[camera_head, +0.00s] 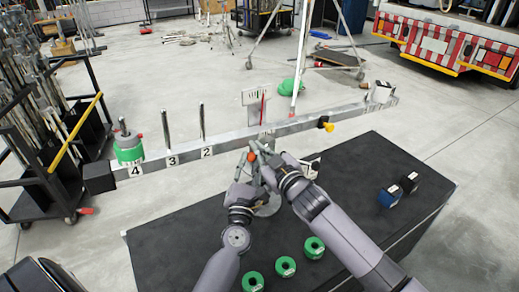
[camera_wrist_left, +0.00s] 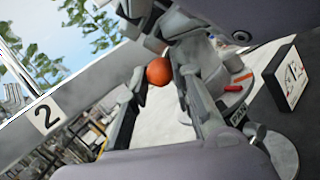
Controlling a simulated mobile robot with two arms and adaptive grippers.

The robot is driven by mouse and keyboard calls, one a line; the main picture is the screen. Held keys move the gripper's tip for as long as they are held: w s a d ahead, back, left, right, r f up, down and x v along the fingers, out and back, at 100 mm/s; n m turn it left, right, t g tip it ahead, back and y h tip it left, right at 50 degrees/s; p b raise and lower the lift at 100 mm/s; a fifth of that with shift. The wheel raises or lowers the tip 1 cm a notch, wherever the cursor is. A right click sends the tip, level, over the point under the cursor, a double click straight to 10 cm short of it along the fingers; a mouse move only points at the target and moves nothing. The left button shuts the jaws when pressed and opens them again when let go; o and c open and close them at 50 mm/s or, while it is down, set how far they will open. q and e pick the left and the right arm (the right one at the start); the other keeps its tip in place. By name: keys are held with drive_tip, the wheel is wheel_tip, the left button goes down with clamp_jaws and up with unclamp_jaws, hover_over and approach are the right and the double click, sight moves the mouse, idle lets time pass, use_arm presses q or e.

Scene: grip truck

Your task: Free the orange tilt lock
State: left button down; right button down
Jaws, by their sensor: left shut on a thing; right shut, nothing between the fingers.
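The orange tilt lock shows as a small round orange knob (camera_head: 251,157) near the middle of the long grey beam (camera_head: 292,126), above the black table. In the left wrist view the knob (camera_wrist_left: 159,71) sits between the fingertips of my left gripper (camera_wrist_left: 161,78). My left gripper (camera_head: 246,160) is shut on it. My right gripper (camera_head: 260,153) is shut and empty, close beside the knob. In the left wrist view part of it shows just above the knob (camera_wrist_left: 175,28). The knob's mount is mostly hidden by the grippers.
A green-and-grey weight (camera_head: 129,148) stands on the beam's left end by number 4. A yellow knob (camera_head: 326,124) sticks out of the beam. Several green rings (camera_head: 314,247) and two small boxes (camera_head: 390,195) lie on the black table (camera_head: 175,235). A rod rack (camera_head: 60,140) stands left.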

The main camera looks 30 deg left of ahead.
use_arm(q)
drive_tip(key=shift+d, duration=0.1)
use_arm(e)
drive_tip(key=shift+w+d+f+n, duration=0.1)
drive_tip(key=shift+w+f+n, duration=0.15)
drive_tip(key=shift+f, duration=0.4)
use_arm(q)
drive_tip(key=c, duration=1.4)
unclamp_jaws()
drive_tip(key=shift+o, duration=0.2)
use_arm(e)
drive_tip(key=shift+s, duration=0.1)
